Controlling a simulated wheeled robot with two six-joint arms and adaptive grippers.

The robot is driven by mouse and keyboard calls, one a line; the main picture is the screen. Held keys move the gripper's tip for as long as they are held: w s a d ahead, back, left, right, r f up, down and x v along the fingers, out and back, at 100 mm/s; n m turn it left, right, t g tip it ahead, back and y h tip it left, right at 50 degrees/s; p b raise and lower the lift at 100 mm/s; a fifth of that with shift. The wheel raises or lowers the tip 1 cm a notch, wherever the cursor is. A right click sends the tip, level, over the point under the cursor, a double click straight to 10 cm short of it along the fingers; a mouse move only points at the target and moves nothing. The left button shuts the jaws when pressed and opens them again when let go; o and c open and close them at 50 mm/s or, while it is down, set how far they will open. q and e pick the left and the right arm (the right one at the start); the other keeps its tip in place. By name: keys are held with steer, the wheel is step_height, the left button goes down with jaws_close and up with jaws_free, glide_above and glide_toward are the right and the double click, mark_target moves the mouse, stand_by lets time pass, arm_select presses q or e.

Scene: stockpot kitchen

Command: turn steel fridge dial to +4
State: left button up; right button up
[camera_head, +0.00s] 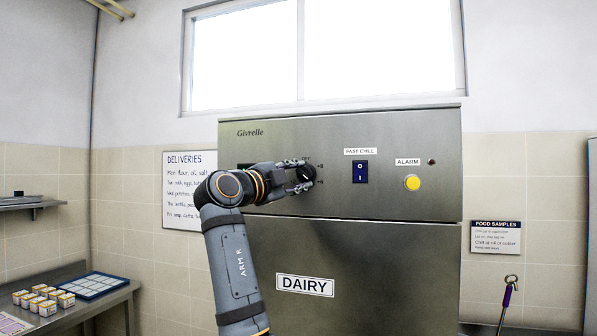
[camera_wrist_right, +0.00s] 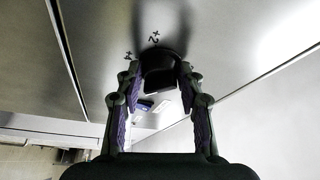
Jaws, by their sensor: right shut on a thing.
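The steel fridge (camera_head: 400,138) fills the middle of the head view. Its dark round dial (camera_head: 307,173) sits on the upper panel, with small numbers around it. My right gripper (camera_head: 299,176) reaches it from the left and is shut on it, covering part of it. In the right wrist view the dial (camera_wrist_right: 160,76) is between the two fingers of my right gripper (camera_wrist_right: 157,88). The marks +2 and a 4 show beside the dial there. I cannot tell which mark the dial points to. My left gripper is not in view.
A rocker switch (camera_head: 360,172) and a yellow alarm button (camera_head: 412,183) are on the same panel, right of the dial. A dairy label (camera_head: 305,286) is on the door below.

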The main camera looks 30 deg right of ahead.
steer(key=m+p, duration=0.1)
steer(key=m+y+p, duration=0.1)
steer(key=m, duration=0.1)
steer(key=m+g+y+p, duration=0.1)
steer(key=m, duration=0.1)
steer(key=shift+r, duration=0.4)
steer(key=shift+m+y+p, duration=0.9)
steer(key=shift+m+p, duration=0.2)
steer(key=shift+m, duration=0.8)
steer(key=o, duration=1.2)
steer(key=v, duration=1.2)
steer(key=shift+s+d, duration=0.1)
